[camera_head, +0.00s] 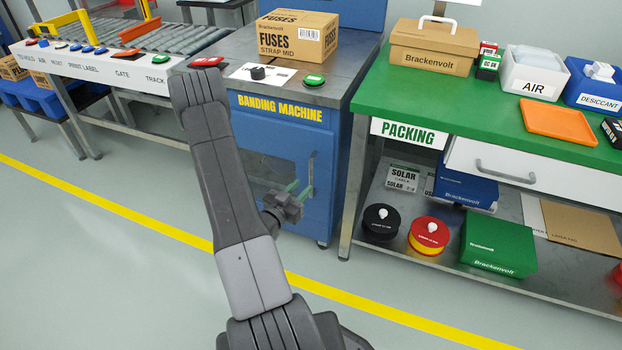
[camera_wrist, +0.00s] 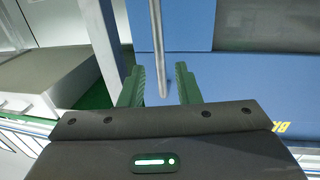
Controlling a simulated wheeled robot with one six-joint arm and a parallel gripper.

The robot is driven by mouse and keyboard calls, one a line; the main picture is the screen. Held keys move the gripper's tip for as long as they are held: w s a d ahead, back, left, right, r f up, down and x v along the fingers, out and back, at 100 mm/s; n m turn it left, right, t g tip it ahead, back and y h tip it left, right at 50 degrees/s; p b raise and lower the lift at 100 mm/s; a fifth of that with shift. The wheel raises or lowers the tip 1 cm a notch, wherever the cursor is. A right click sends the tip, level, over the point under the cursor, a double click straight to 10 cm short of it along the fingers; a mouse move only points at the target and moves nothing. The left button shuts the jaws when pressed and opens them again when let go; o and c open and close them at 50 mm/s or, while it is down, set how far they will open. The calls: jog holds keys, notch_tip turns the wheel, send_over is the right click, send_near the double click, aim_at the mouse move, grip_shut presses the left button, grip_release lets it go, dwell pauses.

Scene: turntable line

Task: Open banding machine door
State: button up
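The banding machine (camera_head: 331,120) is a blue cabinet with yellow lettering, below a grey top. Its blue door (camera_head: 322,142) looks closed and has a window at the left, partly hidden by my arm. A thin upright metal handle (camera_head: 311,172) is on the door's right side. My gripper (camera_head: 298,186) is at the door front beside this handle. In the wrist view the handle (camera_wrist: 156,45) is a grey bar whose end lies between the green fingers of my open gripper (camera_wrist: 160,84). Gaps show on both sides of the bar.
A Fuses carton (camera_head: 297,38), a red button (camera_head: 206,62) and a green button (camera_head: 314,80) are on the machine top. The green packing table (camera_head: 460,100) stands close at the right, its lower shelf loaded. Floor in front is clear, with a yellow line (camera_head: 150,215).

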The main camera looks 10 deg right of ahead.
aim_at(310, 179)
jog(key=x, duration=0.6)
jog(key=shift+w+d+f+b, duration=0.1)
jog(key=shift+d+b, duration=0.05)
jog(key=shift+b, duration=0.25)
jog(key=shift+c, duration=0.2)
grip_shut()
